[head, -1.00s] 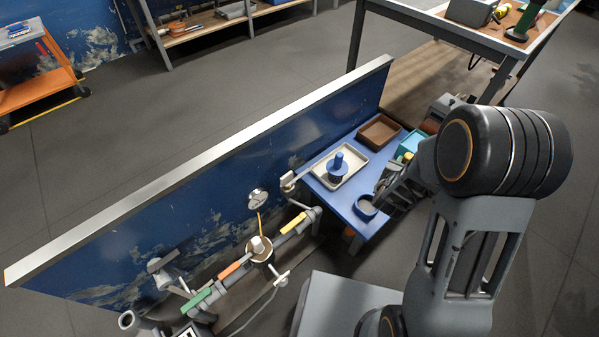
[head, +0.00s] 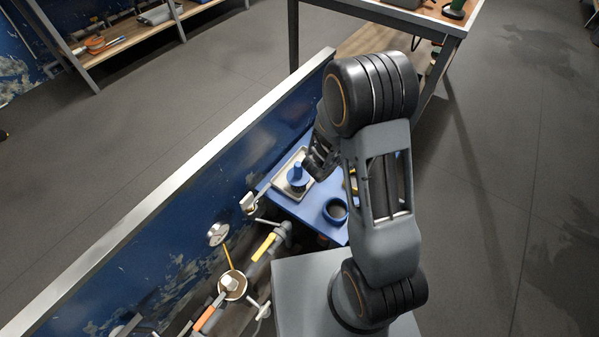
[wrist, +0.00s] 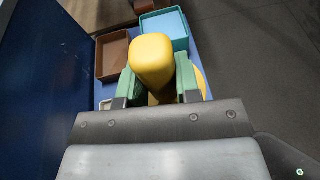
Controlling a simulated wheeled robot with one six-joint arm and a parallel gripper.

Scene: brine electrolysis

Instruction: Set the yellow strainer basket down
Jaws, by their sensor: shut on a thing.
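The yellow strainer basket shows in the wrist view as a rounded yellow handle (wrist: 153,60) standing between my green fingers, with a yellow rim (wrist: 200,82) partly showing to the right. My gripper (wrist: 156,84) is shut on the handle. The fingers and wrist hide most of the basket, and I cannot tell whether its underside touches anything. In the head view my gripper (head: 317,162) is over the blue table (head: 308,207), next to the grey tray (head: 279,187). A blue piece with an upright knob (head: 297,176) stands in that tray.
A blue ring-shaped holder (head: 335,211) is at the table's near edge. In the wrist view a brown bin (wrist: 112,56) and a teal bin (wrist: 166,26) lie beyond the handle. A tall blue panel (head: 245,150) with a pale top edge borders the table's left side.

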